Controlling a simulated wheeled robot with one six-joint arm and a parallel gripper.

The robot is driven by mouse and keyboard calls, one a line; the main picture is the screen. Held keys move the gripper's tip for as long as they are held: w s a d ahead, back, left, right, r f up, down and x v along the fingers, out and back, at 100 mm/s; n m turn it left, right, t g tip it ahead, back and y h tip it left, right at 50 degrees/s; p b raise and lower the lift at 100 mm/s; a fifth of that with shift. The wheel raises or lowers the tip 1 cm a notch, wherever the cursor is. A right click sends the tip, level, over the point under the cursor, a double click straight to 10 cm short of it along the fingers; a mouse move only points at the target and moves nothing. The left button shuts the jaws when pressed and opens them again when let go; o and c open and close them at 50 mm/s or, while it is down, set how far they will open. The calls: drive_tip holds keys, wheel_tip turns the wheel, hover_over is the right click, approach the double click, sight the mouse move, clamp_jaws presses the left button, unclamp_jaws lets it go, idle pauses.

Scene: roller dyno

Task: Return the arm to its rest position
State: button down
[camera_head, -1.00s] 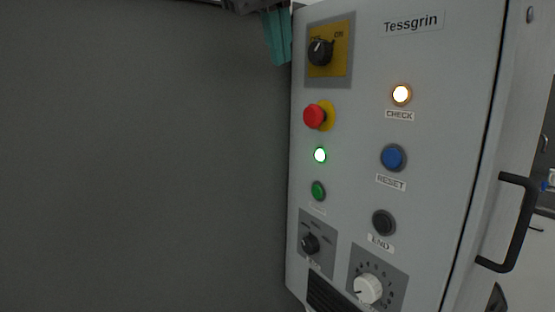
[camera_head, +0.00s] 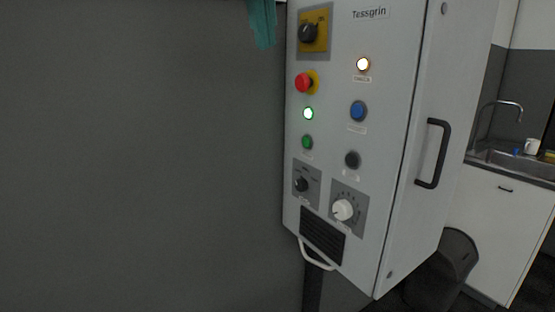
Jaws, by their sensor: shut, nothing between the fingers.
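My gripper (camera_head: 262,24) shows only as teal fingers at the top edge of the head view. The fingers are shut together with nothing between them. They appear just left of the upper left edge of the grey control cabinet (camera_head: 394,140), with a narrow gap in the picture. The rest of my arm is out of view above.
The cabinet front carries a black rotary switch (camera_head: 308,33), a red stop button (camera_head: 304,83), a lit green lamp (camera_head: 308,113) and a lit white lamp (camera_head: 363,64). A black handle (camera_head: 433,153) projects at right. A sink (camera_head: 514,160) and a dark bin (camera_head: 441,266) stand beyond.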

drive_tip(key=s+d+f+g, duration=0.2)
drive_tip(key=d+f, duration=0.4)
drive_tip(key=f, duration=0.3)
drive_tip(key=s+d+f+g, duration=0.1)
drive_tip(key=s+d+f, duration=0.1)
drive_tip(key=d+f, duration=0.5)
drive_tip(key=s+d+f+m+g+y, duration=0.1)
drive_tip(key=s+d+f+m, duration=0.6)
drive_tip(key=s+d+f, duration=0.7)
wheel_tip(320, 180, down, 4)
drive_tip(key=d+g, duration=0.1)
drive_tip(key=d, duration=0.1)
drive_tip(key=shift+s+d+f, duration=0.15)
drive_tip(key=shift+d+f, duration=0.1)
drive_tip(key=shift+d, duration=0.15)
